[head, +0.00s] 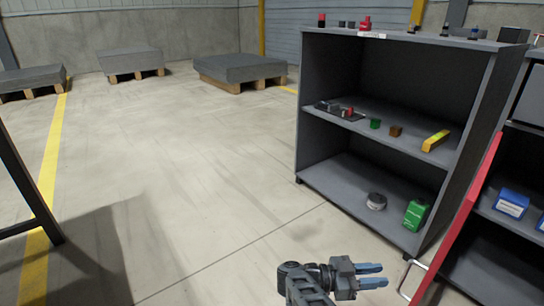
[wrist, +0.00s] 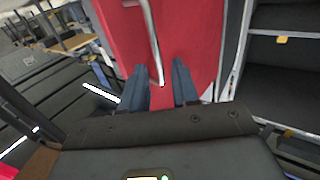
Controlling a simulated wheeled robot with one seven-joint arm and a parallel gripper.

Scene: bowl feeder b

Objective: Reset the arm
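My gripper (head: 380,275) is in the lower middle of the head view, in front of the dark shelf unit. Its two blue fingers point right and stand apart, with nothing visible between them. In the wrist view the fingers of my gripper (wrist: 160,85) are also spread. Beyond them is a red door panel (wrist: 195,35) with a metal handle (wrist: 152,35). In the head view the red door (head: 465,215) stands open at the right, and its handle (head: 403,280) is a little to the right of my fingertips. I see no contact with it.
The dark shelf unit (head: 330,165) holds small blocks, a yellow box (head: 435,140), a round tin (head: 376,201) and a green container (head: 415,214). Blue boxes (head: 511,203) sit behind the red door. A dark frame (head: 25,180) stands at left. The floor between is clear.

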